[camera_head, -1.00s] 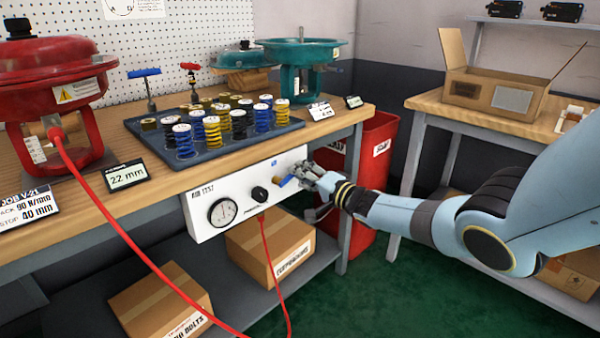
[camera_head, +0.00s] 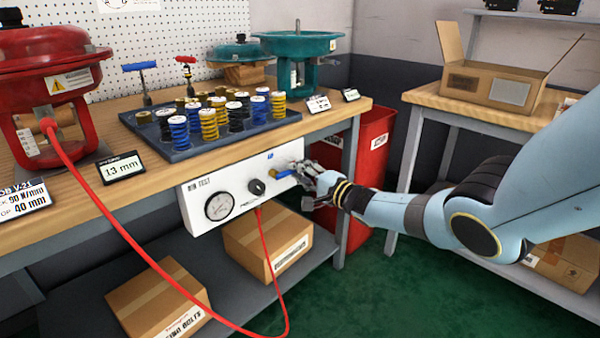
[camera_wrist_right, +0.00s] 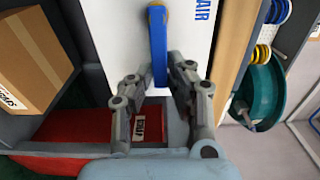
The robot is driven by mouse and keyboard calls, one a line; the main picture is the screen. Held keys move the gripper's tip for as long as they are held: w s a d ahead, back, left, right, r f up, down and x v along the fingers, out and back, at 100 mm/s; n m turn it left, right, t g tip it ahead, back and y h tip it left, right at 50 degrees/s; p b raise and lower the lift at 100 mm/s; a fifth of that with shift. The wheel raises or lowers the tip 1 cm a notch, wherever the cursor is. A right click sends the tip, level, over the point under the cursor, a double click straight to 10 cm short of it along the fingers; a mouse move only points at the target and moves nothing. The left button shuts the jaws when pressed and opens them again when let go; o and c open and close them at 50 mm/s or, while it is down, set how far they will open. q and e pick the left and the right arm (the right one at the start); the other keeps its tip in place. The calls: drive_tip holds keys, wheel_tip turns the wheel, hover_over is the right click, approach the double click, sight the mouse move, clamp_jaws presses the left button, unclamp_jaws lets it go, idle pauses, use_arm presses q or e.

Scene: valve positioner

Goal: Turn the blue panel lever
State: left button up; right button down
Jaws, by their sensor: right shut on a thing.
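The blue lever (camera_head: 283,173) sits at the right end of the white test panel (camera_head: 190,207) under the bench edge. It points right, toward my right gripper (camera_head: 312,178). In the right wrist view the blue lever (camera_wrist_right: 158,45) runs down from a brass pivot beside the "AIR" lettering. My right gripper (camera_wrist_right: 160,82) is shut on the lever's free end, with one finger on each side. My left gripper is not in view. The panel also has a round gauge (camera_head: 220,206) and a black knob (camera_head: 256,187). A small display (camera_head: 122,167) reads 13 mm.
A red hose (camera_head: 110,205) links the red actuator (camera_head: 45,75) and the panel, hanging in front of the bench. A spring tray (camera_head: 180,152) is on the bench. A red bin (camera_head: 372,165) stands just behind my right gripper. Boxes (camera_head: 160,303) sit below.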

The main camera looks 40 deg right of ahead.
drive_tip(key=c, duration=1.3)
unclamp_jaws()
drive_tip(key=shift+f, duration=0.1)
drive_tip(key=s, duration=0.8)
drive_tip(key=s+d, duration=0.1)
drive_tip(key=s, duration=0.3)
drive_tip(key=s+a+f+n+g+h, duration=0.1)
drive_tip(key=s+a+f+g, duration=0.2)
drive_tip(key=s+f, duration=0.65)
drive_tip(key=s+a+f+n+g+h, duration=0.1)
drive_tip(key=s+a+f+g, duration=0.25)
drive_tip(key=s+f, duration=0.55)
drive_tip(key=s+a+f+n+g+h, duration=0.1)
drive_tip(key=s+a+f+g, duration=0.25)
drive_tip(key=s+f, duration=0.6)
drive_tip(key=s+a+f+n+g, duration=0.2)
drive_tip(key=s+f+n, duration=0.1)
drive_tip(key=s+n, duration=0.2)
drive_tip(key=s+a+f+n+g, duration=0.2)
drive_tip(key=s+f+n+g, duration=0.1)
drive_tip(key=s, duration=0.7)
drive_tip(key=s+a+f+n+g, duration=0.2)
drive_tip(key=s+a+f+n, duration=0.1)
drive_tip(key=s+n, duration=0.3)
drive_tip(key=shift+s+a+f+n+g, duration=0.15)
drive_tip(key=shift+s+f, duration=0.15)
drive_tip(key=shift+s, duration=0.25)
drive_tip(key=shift+s+d+f+n+g, duration=0.15)
drive_tip(key=shift+s+f, duration=0.15)
drive_tip(key=shift+s, duration=0.2)
